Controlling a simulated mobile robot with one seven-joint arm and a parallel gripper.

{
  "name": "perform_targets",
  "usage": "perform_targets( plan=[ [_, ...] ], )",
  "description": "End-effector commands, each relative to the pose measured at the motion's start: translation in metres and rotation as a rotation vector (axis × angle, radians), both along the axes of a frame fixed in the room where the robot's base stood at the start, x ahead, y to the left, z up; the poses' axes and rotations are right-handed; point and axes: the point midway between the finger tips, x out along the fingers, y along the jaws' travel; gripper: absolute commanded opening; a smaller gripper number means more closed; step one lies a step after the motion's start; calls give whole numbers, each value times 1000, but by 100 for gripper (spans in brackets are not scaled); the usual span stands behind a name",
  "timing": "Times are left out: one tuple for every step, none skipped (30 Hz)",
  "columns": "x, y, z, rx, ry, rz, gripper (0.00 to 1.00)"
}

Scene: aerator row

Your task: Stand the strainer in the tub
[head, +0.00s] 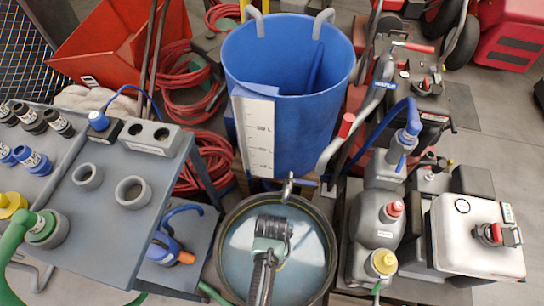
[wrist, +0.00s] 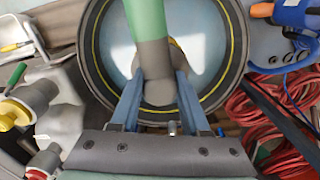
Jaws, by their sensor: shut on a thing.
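My gripper (wrist: 158,76) is shut on a round piece, green above and dark grey below, which I take to be the strainer (wrist: 150,22). In the wrist view, the two blue-grey fingers press on its grey part. The tub, a round dark-rimmed vessel with a yellow line and a pale blue inside, lies below it; its rim shows in the wrist view (wrist: 91,50) and head view (head: 222,235). I cannot tell whether the strainer touches the tub's bottom.
A tall blue barrel (head: 310,105) with a white scale stands behind the tub. A small tap (head: 288,187) is at the tub's far rim. A grey bench (head: 100,225) with fittings is left. Grey canisters (head: 377,215) and a metal can (head: 475,245) crowd the right. Red hoses (head: 205,160) lie behind.

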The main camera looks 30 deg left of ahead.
Motion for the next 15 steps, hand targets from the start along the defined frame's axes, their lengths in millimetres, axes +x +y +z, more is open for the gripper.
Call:
perform_targets(
  plan=[
    [0, 0, -12, 0, -1, 0, 0],
    [0, 0, -15, 0, -1, 0, 0],
    [0, 0, -20, 0, -1, 0, 0],
    [0, 0, -23, 0, -1, 0, 0],
    [0, 0, -27, 0, -1, 0, 0],
    [0, 0, -31, 0, -1, 0, 0],
    [0, 0, -34, 0, -1, 0, 0],
    [0, 0, -38, 0, -1, 0, 0],
    [0, 0, -43, 0, -1, 1, 0],
    [0, 0, -46, 0, -1, 1, 0],
    [0, 0, -49, 0, -1, 1, 0],
    [0, 0, -54, 0, -1, 1, 0],
    [1, 0, -58, 0, -1, 1, 0],
    [0, 0, -61, 0, -1, 1, 0],
    [0, 0, -66, 0, -1, 1, 0]
  ],
)
